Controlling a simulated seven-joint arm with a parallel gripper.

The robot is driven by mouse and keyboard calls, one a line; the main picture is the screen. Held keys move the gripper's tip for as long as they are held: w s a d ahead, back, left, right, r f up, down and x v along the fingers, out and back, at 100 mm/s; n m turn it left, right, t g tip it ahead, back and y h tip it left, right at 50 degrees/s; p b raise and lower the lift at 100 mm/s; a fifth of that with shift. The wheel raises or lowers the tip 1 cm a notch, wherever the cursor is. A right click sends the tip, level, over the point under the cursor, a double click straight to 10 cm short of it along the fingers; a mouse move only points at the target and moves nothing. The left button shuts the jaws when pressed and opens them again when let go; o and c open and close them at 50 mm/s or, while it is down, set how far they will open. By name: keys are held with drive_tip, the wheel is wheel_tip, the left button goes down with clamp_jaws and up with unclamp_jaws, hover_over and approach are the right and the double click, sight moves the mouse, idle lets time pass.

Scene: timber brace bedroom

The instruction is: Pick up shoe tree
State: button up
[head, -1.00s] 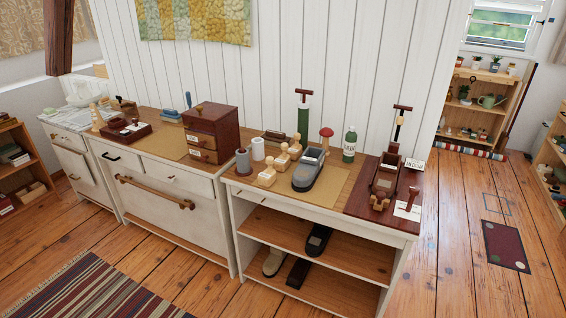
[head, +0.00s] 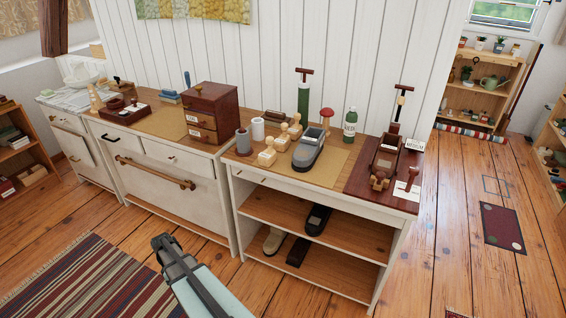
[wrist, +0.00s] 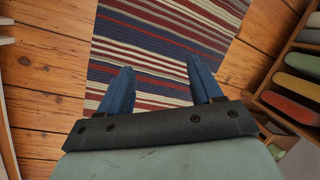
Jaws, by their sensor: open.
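I cannot tell for sure which thing is the shoe tree. Several small pale wooden pieces with knobs (head: 267,158) stand in a row on the tan mat of the workbench, left of a grey shoe (head: 309,150). A pale, shoe-shaped piece (head: 273,241) lies on the bench's lower shelf. My gripper (head: 166,245) is in front of the cabinets, low and left of the bench, away from all of these. In the wrist view its two blue fingers (wrist: 160,82) are apart with nothing between them, above the striped rug.
A dark wooden box (head: 384,155) and a card (head: 405,190) are on the bench's right end. Dark shoes (head: 317,219) are on the shelves below. A drawer chest (head: 211,113) stands left of the bench. The striped rug (head: 90,280) lies on open floor.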

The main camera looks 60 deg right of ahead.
drive_tip(key=w+d+r+n, duration=0.1)
drive_tip(key=w+d+r, duration=0.25)
drive_tip(key=d, duration=0.25)
drive_tip(key=w+d+r+n+t, duration=0.1)
drive_tip(key=w+d+r, duration=0.1)
drive_tip(key=d+r, duration=0.3)
drive_tip(key=w+d+r+n, duration=0.1)
drive_tip(key=w+d+r, duration=0.15)
drive_tip(key=d, duration=0.55)
drive_tip(key=d+r+n+t+h, duration=0.1)
drive_tip(key=d+r+n+t, duration=0.15)
drive_tip(key=d+r, duration=1.5)
wheel_tip(320, 180, up, 22)
drive_tip(key=n, duration=0.3)
hover_over(284, 124)
drive_tip(key=shift+h, duration=0.3)
wheel_tip(284, 124, down, 13)
drive_tip(key=shift+c, duration=0.2)
